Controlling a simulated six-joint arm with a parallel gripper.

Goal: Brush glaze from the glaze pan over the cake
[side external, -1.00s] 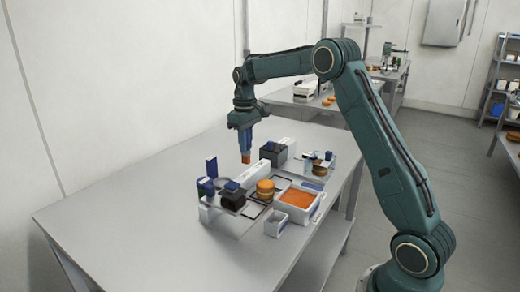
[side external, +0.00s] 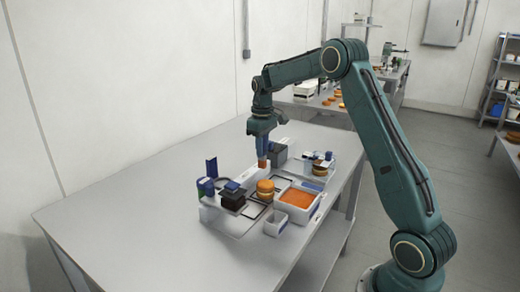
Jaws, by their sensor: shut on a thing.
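The cake (side external: 265,189) is a round orange-brown stack of layers near the middle of the work area. The glaze pan (side external: 297,198) is a white square pan filled with orange glaze, just right of the cake. My gripper (side external: 263,155) is shut on a brush (side external: 262,163), whose small orange-brown end points down. The brush is behind the cake in the picture and looks raised above the bench things. The jaws are small here, and fine detail of the grip cannot be seen.
A small white container (side external: 275,224) stands in front of the cake. The table's left side (side external: 120,215) is clear.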

